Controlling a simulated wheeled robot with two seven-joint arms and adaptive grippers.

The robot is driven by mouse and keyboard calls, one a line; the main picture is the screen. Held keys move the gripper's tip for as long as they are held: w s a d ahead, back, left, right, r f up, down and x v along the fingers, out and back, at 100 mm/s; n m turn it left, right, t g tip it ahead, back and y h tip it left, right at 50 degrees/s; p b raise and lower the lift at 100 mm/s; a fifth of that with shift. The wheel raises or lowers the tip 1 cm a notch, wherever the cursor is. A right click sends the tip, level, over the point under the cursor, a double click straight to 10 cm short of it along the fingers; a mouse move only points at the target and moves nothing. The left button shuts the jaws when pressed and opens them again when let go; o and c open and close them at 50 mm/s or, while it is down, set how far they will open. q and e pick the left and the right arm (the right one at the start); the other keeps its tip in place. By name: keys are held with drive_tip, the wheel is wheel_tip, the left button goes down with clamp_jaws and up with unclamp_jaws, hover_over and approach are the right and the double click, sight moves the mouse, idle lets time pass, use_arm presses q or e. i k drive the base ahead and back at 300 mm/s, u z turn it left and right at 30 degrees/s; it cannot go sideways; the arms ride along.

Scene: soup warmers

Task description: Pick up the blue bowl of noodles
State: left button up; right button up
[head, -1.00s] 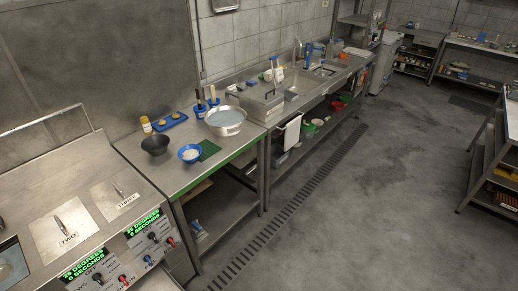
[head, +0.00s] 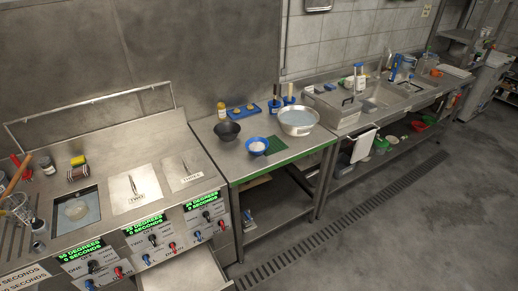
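The blue bowl (head: 268,149) stands upright on the steel counter (head: 236,160) in the head view. Its pale contents (head: 257,146) look like noodles, though they are small in the picture. A dark bowl (head: 227,131) stands behind it to the left, and a large metal pot (head: 298,129) of cloudy liquid stands to its right. Neither of my grippers is in view, and nothing holds the blue bowl.
The soup warmer (head: 112,233) fills the left front, with one open well (head: 76,212) and lids marked TWO and THREE. A drawer (head: 185,275) juts out below it. A green board (head: 286,156) lies beside the blue bowl. The floor (head: 420,220) on the right is clear.

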sight(257, 146)
drive_tip(key=z, duration=1.3)
drive_tip(key=i, duration=2.35)
drive_tip(key=u, duration=3.35)
